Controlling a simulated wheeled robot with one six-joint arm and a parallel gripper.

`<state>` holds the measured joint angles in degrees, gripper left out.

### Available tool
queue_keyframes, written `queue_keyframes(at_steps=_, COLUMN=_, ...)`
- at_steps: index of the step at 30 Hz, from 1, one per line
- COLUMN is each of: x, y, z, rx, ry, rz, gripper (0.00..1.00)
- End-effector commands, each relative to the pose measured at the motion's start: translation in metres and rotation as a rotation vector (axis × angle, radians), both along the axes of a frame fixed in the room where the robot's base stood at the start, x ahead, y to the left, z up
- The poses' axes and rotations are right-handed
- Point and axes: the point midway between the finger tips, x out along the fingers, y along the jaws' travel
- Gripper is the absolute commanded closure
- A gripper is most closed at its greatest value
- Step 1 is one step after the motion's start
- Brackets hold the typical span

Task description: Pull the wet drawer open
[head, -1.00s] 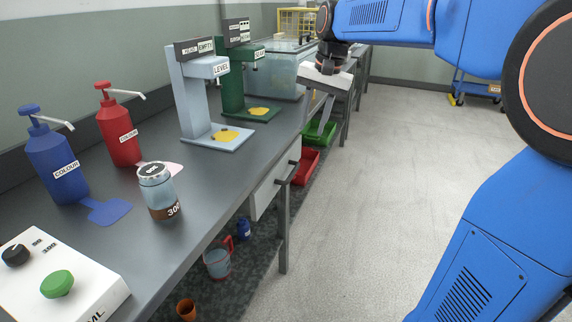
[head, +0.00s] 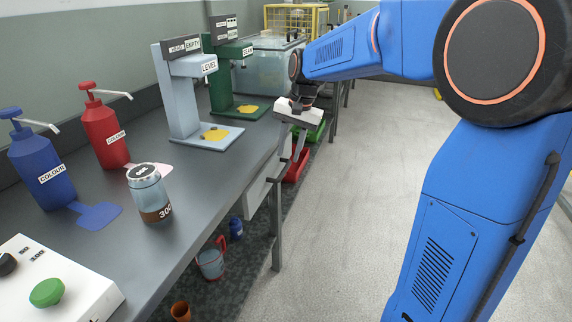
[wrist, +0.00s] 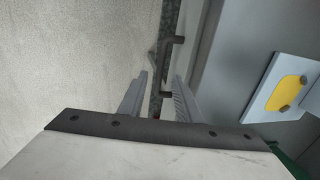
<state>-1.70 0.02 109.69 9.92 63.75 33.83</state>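The drawer (head: 260,187) is pale grey, set under the bench top, and looks shut. No wet label is readable on it. In the head view the fingers largely cover the handle area. My gripper (head: 292,154) points down beside the bench edge, close to the drawer front. Its two grey fingers are apart with a gap between them, also in the wrist view (wrist: 160,80). I see nothing held, and contact with the handle cannot be told.
The bench top (head: 215,165) carries a jar (head: 147,190), blue and red pump bottles, a control box and two stands. A red bin (head: 298,166), a green bin and a jug (head: 211,262) sit below it. The floor (head: 350,220) to the right is clear.

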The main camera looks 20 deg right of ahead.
Motion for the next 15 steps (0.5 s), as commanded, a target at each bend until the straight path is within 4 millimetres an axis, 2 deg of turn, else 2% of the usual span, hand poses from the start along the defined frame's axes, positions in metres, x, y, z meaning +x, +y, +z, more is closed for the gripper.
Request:
queue_keyframes(at_steps=3, x=0.002, y=0.004, z=-0.020, rx=-0.001, ry=0.003, rz=0.001, gripper=0.69)
queue_keyframes(at_steps=7, x=0.004, y=0.006, z=-0.037, rx=0.000, ry=0.001, rz=0.001, gripper=0.69)
queue_keyframes(at_steps=15, x=0.007, y=0.009, z=-0.053, rx=-0.001, ry=-0.001, rz=0.001, gripper=0.69)
